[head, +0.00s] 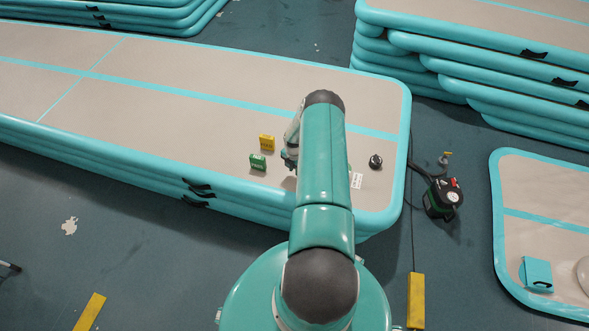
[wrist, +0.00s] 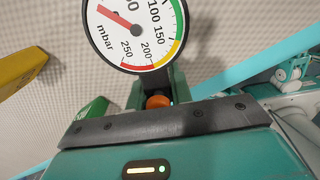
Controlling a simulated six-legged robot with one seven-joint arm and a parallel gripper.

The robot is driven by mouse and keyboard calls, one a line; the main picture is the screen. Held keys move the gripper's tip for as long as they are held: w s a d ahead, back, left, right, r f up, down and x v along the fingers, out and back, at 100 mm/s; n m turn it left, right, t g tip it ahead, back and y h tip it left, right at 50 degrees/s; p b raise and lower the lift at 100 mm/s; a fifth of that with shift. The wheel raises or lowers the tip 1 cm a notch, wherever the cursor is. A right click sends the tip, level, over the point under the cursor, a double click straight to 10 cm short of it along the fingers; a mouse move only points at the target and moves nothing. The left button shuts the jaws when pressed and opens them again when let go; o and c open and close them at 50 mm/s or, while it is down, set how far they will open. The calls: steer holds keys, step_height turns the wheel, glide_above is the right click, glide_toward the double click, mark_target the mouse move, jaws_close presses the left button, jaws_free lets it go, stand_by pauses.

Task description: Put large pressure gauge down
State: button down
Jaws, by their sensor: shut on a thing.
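The large pressure gauge (wrist: 135,35) fills the top of the wrist view, with a white dial, a red needle, a black rim and "mbar" markings. My gripper (wrist: 158,98) is shut on the gauge's lower part, below the dial. An orange part shows between the gauge and the dark edge of the gripper. In the head view my arm hides the gauge and most of my gripper, which is over the near right part of the large inflatable track (head: 220,115). I cannot tell whether the gauge touches the track.
A yellow block (head: 267,142) and a green block (head: 257,162) stand on the track left of my arm. A black round object (head: 376,161) and a white label (head: 357,181) lie to the right. A pump (head: 443,198) stands on the floor. The track's left part is clear.

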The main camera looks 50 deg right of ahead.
steer(key=shift+f, duration=0.2)
steer(key=c, duration=1.3)
jaws_free()
steer(key=shift+o, duration=0.2)
